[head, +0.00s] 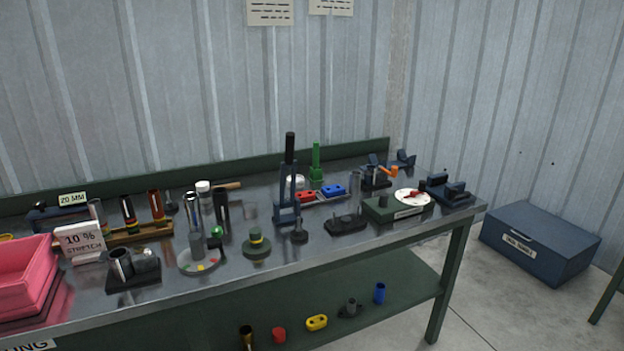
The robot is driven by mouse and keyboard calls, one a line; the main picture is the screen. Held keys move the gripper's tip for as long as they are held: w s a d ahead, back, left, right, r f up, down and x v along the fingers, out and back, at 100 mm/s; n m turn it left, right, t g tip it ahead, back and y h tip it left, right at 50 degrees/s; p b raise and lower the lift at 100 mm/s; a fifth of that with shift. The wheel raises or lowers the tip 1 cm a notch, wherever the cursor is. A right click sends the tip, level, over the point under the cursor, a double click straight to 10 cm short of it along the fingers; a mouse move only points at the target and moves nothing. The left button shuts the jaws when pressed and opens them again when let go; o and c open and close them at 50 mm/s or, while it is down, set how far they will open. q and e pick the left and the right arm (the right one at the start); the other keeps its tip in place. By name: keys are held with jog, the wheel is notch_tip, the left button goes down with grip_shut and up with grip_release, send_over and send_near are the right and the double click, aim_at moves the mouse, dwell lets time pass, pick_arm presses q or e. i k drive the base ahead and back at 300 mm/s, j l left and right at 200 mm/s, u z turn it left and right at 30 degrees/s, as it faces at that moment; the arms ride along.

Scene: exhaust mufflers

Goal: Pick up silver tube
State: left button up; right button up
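Several silvery tubes show in the head view, on the metal-topped bench (300,250). A short, wide silver tube (121,262) sits in a dark block at the front left. A tall, shiny silver tube (193,208) stands upright further back, near the round plate with coloured marks. Another silvery tube (97,211) stands at the left end of the wooden rack, partly behind the white sign. I cannot tell which one is the task's silver tube. Neither of my grippers is in view.
A pink bin (25,275) and a white "10 % STRETCH" sign (84,240) stand at left. A tall dark lever press (288,185) rises mid-bench. Small fixtures crowd the top. A lower shelf (395,280) holds small parts. A blue box (540,240) lies on the floor at right.

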aim_at(355, 177)
jog(key=i+l+u, duration=0.4)
jog(key=l+u, duration=0.2)
jog(key=i+l+u, duration=0.15)
jog(key=l+u, duration=0.2)
jog(key=l, duration=0.15)
